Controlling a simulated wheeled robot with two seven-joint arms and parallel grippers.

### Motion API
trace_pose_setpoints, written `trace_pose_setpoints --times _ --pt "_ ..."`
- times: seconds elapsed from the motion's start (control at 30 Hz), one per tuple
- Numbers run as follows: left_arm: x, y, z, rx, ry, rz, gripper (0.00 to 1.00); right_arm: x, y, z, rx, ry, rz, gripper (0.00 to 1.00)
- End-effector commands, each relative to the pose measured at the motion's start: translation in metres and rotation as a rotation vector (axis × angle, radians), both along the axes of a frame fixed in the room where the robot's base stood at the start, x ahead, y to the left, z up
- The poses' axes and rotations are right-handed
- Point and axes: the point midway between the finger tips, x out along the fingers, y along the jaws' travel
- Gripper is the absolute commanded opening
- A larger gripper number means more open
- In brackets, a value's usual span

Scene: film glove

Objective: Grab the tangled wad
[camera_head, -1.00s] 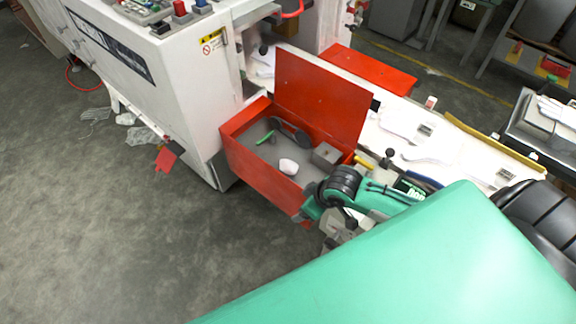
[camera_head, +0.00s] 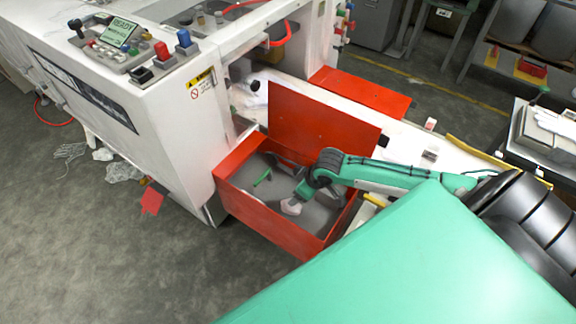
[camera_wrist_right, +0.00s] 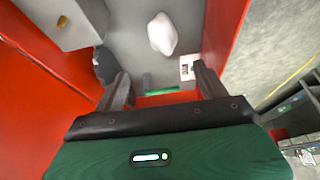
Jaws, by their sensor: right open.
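A white crumpled wad (camera_head: 291,207) lies on the grey floor of an open red box (camera_head: 262,216). In the right wrist view the wad (camera_wrist_right: 162,34) is a smooth-looking white lump, beyond the fingertips and roughly centred between them. My right gripper (camera_wrist_right: 160,72) is open with nothing between its fingers. In the head view my right arm reaches over the box from the right, and the right gripper (camera_head: 300,193) is inside it, just above the wad and partly hiding it. I cannot tell whether they touch. My left gripper is not in view.
The box also holds a green strip (camera_head: 262,178) and a grey block (camera_wrist_right: 62,22). The raised red lid (camera_head: 322,118) stands behind it. A white machine (camera_head: 120,85) is at left. Clear film scraps (camera_head: 122,171) and a red piece (camera_head: 151,201) lie near it on open floor.

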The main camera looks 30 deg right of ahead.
Motion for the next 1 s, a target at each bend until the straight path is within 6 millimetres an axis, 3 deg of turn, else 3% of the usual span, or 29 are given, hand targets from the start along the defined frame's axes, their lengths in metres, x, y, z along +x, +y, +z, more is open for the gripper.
trace_pose_setpoints --times 0.1,0.23,0.37,0.63,0.8,1.0 --pt "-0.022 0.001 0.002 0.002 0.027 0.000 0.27 0.009 0.004 -0.022 0.002 0.001 -0.002 0.74" --pt "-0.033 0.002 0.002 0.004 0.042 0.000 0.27 0.015 0.007 -0.040 0.001 0.000 -0.001 0.74" --pt "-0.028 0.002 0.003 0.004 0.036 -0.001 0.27 0.019 0.009 -0.051 0.000 0.001 0.000 0.74" --pt "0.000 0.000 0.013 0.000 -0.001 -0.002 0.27 0.020 0.015 -0.072 0.000 0.002 -0.001 0.74" --pt "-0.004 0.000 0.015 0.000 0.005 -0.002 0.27 0.025 0.019 -0.094 0.000 0.001 0.000 0.74" --pt "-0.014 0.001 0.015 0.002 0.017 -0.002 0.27 0.029 0.021 -0.104 0.000 -0.001 0.001 0.74"
